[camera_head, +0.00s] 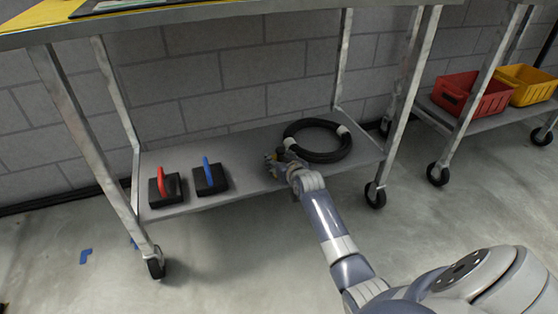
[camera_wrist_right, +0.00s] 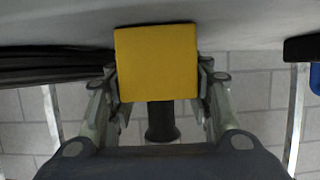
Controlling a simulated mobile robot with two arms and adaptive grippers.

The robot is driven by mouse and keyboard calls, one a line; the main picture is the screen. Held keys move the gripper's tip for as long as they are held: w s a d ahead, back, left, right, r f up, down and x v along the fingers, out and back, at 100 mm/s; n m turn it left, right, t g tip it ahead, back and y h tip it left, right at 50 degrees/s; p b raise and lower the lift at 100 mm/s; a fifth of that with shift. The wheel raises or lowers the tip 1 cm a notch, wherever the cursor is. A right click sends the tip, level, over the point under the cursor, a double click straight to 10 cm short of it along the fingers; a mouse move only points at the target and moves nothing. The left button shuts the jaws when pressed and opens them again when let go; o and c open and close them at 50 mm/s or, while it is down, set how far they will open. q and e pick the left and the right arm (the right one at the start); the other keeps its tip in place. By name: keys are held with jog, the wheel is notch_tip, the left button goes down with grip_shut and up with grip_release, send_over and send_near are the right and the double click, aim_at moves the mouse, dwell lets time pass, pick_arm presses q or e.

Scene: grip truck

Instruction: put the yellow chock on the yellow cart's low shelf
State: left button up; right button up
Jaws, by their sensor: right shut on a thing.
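The yellow chock (camera_wrist_right: 157,62) shows in the right wrist view as a yellow square face between the fingers. A black round piece (camera_wrist_right: 162,122) shows just below it. My right gripper (camera_head: 273,161) is shut on the chock at the low shelf (camera_head: 240,165) of the yellow-topped cart (camera_head: 190,14), near the shelf's front edge. In the head view the gripper mostly hides the chock. Whether the chock touches the shelf I cannot tell. My left gripper is not in view.
A black coiled hose (camera_head: 318,156) lies on the shelf close behind and right of the gripper. Black blocks with a red handle (camera_head: 160,180) and a blue handle (camera_head: 208,173) sit at left. Another cart at right holds red (camera_head: 474,97) and yellow (camera_head: 527,85) bins.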

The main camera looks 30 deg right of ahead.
jog(key=o, duration=1.4)
jog(key=shift+f, duration=0.1)
